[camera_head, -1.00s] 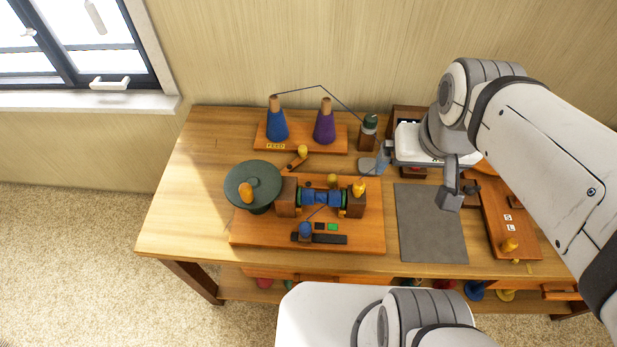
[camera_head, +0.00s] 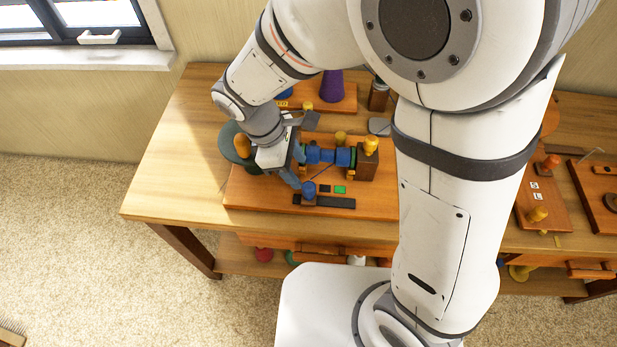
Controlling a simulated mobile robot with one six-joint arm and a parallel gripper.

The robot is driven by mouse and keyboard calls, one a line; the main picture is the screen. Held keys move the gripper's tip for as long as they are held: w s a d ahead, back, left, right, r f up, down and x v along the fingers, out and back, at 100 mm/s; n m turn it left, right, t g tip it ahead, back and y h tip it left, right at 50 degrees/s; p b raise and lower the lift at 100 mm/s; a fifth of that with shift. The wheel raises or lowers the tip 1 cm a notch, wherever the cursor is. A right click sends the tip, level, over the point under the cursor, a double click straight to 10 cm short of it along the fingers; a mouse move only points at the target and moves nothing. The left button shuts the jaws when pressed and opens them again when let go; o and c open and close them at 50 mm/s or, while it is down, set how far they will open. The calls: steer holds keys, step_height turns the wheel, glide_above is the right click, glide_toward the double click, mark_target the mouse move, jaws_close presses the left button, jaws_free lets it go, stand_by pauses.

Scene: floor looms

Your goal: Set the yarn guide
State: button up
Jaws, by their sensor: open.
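The yarn guide appears to be the small blue knob (camera_head: 309,189) on a dark slotted track (camera_head: 335,202) at the front of the wooden winder board (camera_head: 250,195). A dark yarn line runs from it up to the blue-wound spool (camera_head: 330,156). My gripper (camera_head: 302,150) is open over the left part of the winder, near the spool's left end. Its lower finger reaches close to the blue knob; I cannot tell whether they touch. My gripper hides the winder's left block and part of the green crank wheel (camera_head: 228,142).
A yellow knob (camera_head: 370,145) tops the right block, and a green button (camera_head: 340,189) sits above the track. The purple cone (camera_head: 332,86) stands behind. My arm covers the table's middle. The table's left end (camera_head: 165,170) is clear.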

mark_target(307, 185)
steer(key=x, duration=0.8)
steer(key=shift+a+f, duration=0.2)
steer(key=shift+s, duration=0.1)
steer(key=shift+c, duration=0.3)
jaws_close()
